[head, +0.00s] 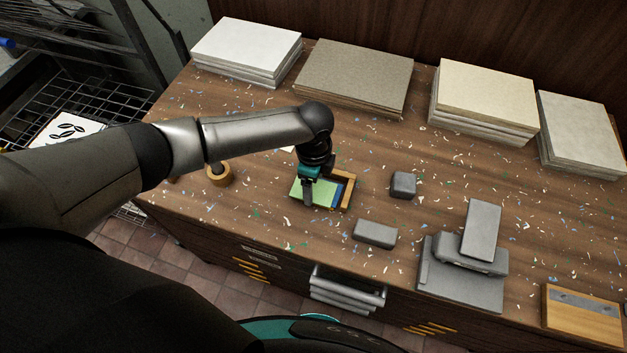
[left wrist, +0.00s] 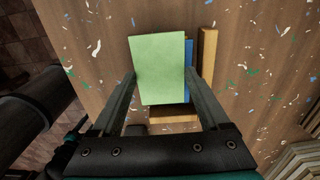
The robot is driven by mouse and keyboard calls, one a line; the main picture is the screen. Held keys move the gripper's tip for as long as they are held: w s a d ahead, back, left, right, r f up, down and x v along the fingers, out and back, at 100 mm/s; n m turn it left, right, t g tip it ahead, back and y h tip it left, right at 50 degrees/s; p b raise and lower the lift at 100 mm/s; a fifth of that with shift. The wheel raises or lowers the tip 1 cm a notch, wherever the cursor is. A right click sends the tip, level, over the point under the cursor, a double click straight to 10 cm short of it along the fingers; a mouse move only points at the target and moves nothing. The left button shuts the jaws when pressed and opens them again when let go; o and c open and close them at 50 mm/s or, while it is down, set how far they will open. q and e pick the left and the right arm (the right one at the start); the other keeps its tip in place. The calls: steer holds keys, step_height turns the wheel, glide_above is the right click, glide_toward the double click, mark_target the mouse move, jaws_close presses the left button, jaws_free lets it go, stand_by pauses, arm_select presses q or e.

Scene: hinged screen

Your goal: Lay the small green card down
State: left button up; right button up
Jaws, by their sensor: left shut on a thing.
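The small green card (head: 322,196) is a flat light-green rectangle in my left gripper (head: 313,187), which points down over the bench. In the left wrist view the green card (left wrist: 160,66) spans the space between the two fingers (left wrist: 160,92). A blue piece (head: 338,194) shows past its right edge, beside the rim of a wooden holder (head: 349,191). The card hides part of the holder; whether it touches the blue piece is unclear. My right gripper is out of view.
Paper stacks (head: 353,75) line the back of the bench. Grey blocks (head: 376,233) and a grey stepped device (head: 461,278) stand to the right. A tape roll (head: 219,174) is on the left. Paper scraps litter the wood, and an open drawer (head: 347,292) juts out in front.

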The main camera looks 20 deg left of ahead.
arm_select(q)
steer(key=shift+f, duration=0.5)
steer(key=o, duration=1)
steer(key=shift+r, duration=0.15)
step_height(320, 180, up, 7)
steer(key=p, duration=0.7)
steer(key=shift+s, duration=0.1)
